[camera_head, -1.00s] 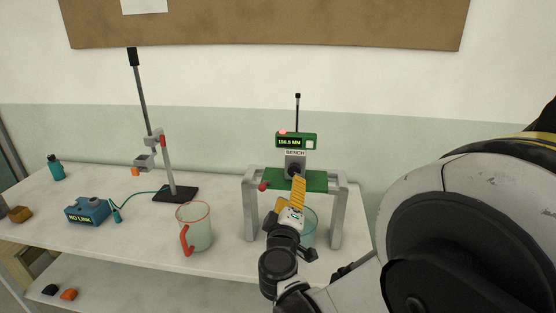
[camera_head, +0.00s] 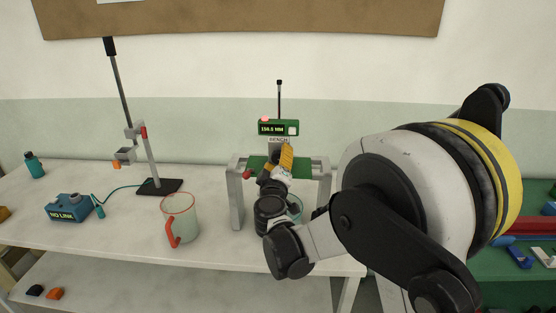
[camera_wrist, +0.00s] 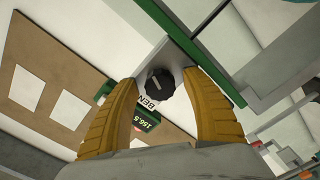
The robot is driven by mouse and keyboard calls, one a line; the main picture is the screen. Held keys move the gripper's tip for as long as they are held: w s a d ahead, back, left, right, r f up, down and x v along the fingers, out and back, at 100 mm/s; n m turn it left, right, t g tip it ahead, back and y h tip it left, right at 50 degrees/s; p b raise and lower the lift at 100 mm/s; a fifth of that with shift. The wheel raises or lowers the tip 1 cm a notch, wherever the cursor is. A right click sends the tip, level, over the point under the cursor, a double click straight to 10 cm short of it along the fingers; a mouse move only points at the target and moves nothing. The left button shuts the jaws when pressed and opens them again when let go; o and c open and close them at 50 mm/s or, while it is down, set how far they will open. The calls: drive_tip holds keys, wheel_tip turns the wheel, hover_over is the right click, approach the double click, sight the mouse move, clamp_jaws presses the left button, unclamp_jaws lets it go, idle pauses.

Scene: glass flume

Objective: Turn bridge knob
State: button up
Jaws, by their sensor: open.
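The bridge knob (camera_wrist: 160,83) is a round black ribbed knob with a pale line on its face, seen in the wrist view on a grey block. My gripper (camera_wrist: 167,88) is open, with its two yellow fingers on either side of the knob; I cannot tell whether they touch it. In the head view my gripper (camera_head: 286,158) is in front of the bridge and hides the knob. The bridge has a green crossbar (camera_head: 257,162) on grey legs (camera_head: 236,196). A green display (camera_head: 278,128) above it reads about 156.5 MM and has a red light.
Farther left are a stand with a black base (camera_head: 158,187) and a blue box reading NO LINK (camera_head: 69,207). A teal vessel (camera_head: 296,208) is partly hidden under the bridge.

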drive_tip(key=shift+c, duration=0.4)
drive_tip(key=c, duration=1.1)
drive_tip(key=shift+n+b, duration=0.45)
drive_tip(key=shift+n, duration=0.55)
drive_tip(key=o, duration=1.2)
drive_tip(key=s, duration=1.2)
drive_tip(key=shift+a, duration=0.2)
